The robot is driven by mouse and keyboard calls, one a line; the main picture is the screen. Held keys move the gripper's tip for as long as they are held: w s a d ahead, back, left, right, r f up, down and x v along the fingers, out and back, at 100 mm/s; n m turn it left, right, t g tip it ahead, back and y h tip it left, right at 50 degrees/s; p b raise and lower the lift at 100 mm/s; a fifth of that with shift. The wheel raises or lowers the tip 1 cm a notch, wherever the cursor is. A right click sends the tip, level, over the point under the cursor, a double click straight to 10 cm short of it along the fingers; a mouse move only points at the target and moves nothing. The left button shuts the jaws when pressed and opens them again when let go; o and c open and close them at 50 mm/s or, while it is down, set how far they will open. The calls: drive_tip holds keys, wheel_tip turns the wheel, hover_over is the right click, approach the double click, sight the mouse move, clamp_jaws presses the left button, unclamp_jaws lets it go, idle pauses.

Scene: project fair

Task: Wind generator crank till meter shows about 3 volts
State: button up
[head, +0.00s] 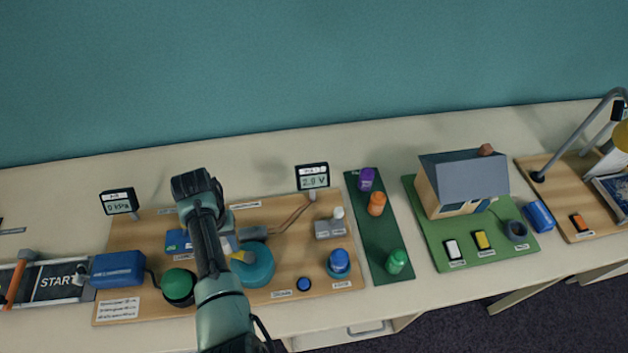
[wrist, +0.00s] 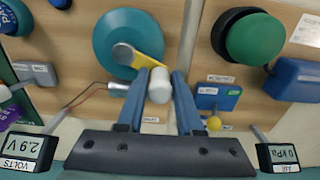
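The generator is a teal disc (head: 260,270) on a wooden board, with a yellow crank arm (head: 243,257) on it. In the wrist view, the teal disc (wrist: 118,42), yellow crank arm (wrist: 142,57) and white crank knob (wrist: 159,87) show clearly. My gripper (wrist: 161,74) has its two blue fingers close on either side of the white knob, shut on it. In the head view my arm hides the knob and fingertips. The volt meter (head: 312,180) reads 2.9 V, and the same reading shows in the wrist view (wrist: 24,147).
A kPa meter (head: 119,203) reads 0. A green dome button (head: 178,286), a blue box (head: 118,268) and a blue knob (head: 338,262) stand around the generator. A green strip (head: 376,245) with coloured cylinders and a model house (head: 463,183) are to the right.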

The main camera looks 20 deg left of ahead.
drive_tip(key=o, duration=0.3)
drive_tip(key=shift+o, duration=0.2)
wheel_tip(320, 180, up, 9)
drive_tip(key=p, duration=0.8)
drive_tip(key=shift+r, duration=0.1)
